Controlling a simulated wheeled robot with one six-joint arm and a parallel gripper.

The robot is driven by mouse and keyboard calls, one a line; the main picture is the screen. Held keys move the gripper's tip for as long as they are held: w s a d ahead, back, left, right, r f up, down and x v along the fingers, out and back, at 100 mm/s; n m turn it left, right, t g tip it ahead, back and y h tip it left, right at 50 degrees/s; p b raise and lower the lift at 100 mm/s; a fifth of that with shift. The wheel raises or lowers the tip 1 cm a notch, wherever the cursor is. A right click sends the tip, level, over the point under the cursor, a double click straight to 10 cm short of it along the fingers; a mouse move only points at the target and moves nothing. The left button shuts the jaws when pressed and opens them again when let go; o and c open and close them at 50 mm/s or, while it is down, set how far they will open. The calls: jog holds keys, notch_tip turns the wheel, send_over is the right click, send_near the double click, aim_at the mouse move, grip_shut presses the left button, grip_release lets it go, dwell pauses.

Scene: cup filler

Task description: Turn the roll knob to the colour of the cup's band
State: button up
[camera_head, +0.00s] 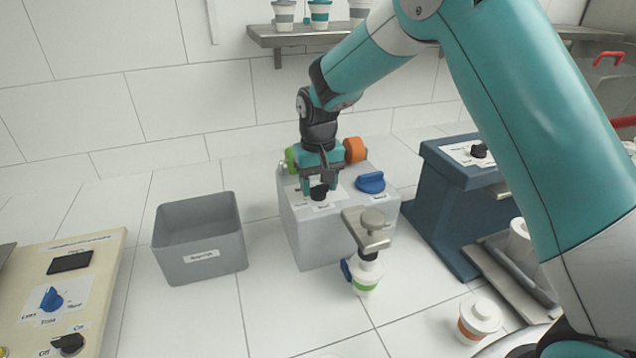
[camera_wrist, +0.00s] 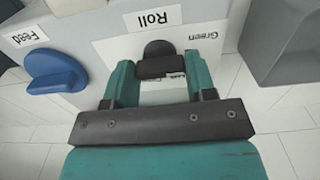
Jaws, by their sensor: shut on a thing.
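The black roll knob (camera_head: 319,194) is on top of the light grey machine (camera_head: 318,240). My gripper (camera_head: 319,184) is shut on this knob from above. In the wrist view, the roll knob (camera_wrist: 160,58) sits between the two teal fingers of my gripper (camera_wrist: 158,76). A "Roll" label (camera_wrist: 153,19) and a "Green" label (camera_wrist: 207,36) lie beside it. Which way the knob points is unclear. A white cup with a green band (camera_head: 366,287) stands below the machine's front fitting. A green roll (camera_head: 291,158) and an orange roll (camera_head: 355,149) show at the machine's back.
A blue feed knob (camera_head: 370,183) is right of the roll knob. A grey bin (camera_head: 200,240) stands left and a dark blue machine (camera_head: 450,215) right. An orange-banded cup (camera_head: 479,318) stands at front right. A beige panel (camera_head: 100,265) lies at far left.

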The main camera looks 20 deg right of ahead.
aim_at(318, 185)
jog(key=o, duration=0.9)
jog(key=shift+o, duration=0.2)
notch_tip(318, 185, up, 18)
jog(key=b, duration=0.2)
jog(key=shift+f, duration=0.25)
